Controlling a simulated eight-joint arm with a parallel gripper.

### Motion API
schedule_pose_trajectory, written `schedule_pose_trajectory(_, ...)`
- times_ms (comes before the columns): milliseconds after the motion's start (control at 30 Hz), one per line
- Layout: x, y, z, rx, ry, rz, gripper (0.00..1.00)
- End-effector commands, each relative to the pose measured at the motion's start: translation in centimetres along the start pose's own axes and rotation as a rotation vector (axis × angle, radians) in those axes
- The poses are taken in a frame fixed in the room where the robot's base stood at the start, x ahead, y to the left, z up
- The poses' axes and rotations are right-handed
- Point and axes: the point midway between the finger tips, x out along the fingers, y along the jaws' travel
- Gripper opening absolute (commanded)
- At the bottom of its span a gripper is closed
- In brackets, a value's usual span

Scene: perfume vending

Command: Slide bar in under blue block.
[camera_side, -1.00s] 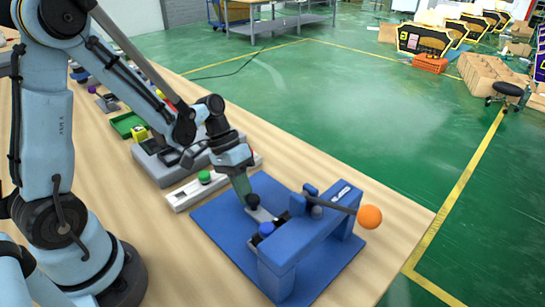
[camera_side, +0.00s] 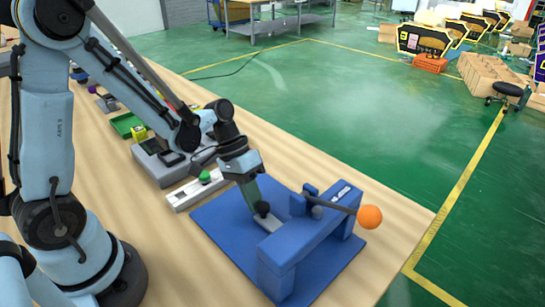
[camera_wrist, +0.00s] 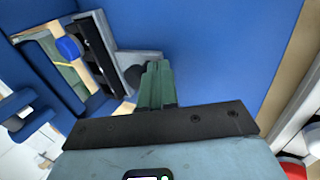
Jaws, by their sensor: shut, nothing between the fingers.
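The blue block (camera_side: 300,238) is a bridge-like piece standing on a blue base plate. The bar (camera_side: 268,222) is a flat grey strip with a black knob on its outer end. Its inner part is hidden by the block in the side view. My gripper (camera_side: 257,204) is shut and empty, pointing down at the knob. In the wrist view, the fingertips (camera_wrist: 157,68) sit right beside the dark knob (camera_wrist: 133,76) and seem to touch it. There the grey bar (camera_wrist: 142,58) meets a black strip, and a blue round cap (camera_wrist: 68,48) shows farther left.
A lever with an orange ball (camera_side: 369,216) sticks out at the block's right side. A white rail with a green button (camera_side: 204,176) and a grey device (camera_side: 160,160) lie to the left. The blue base plate (camera_side: 222,217) is clear left of the bar.

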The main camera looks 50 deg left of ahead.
Motion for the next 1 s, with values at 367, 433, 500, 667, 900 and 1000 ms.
schedule_pose_trajectory(367, 0.6, 1.2, 0.0, 0.001, 0.0, 0.001, 0.0)
schedule_pose_trajectory(433, 0.7, 1.3, 0.0, 0.001, 0.0, 0.001, 0.0)
schedule_pose_trajectory(500, 0.7, 1.3, 0.0, 0.001, 0.0, 0.001, 0.0)
schedule_pose_trajectory(667, 0.7, 1.3, 0.0, 0.0, 0.0, 0.001, 0.0)
schedule_pose_trajectory(900, 0.8, 1.6, 0.0, 0.002, -0.001, 0.0, 0.0)
schedule_pose_trajectory(1000, 1.0, 1.9, 0.0, 0.002, 0.0, 0.0, 0.0)
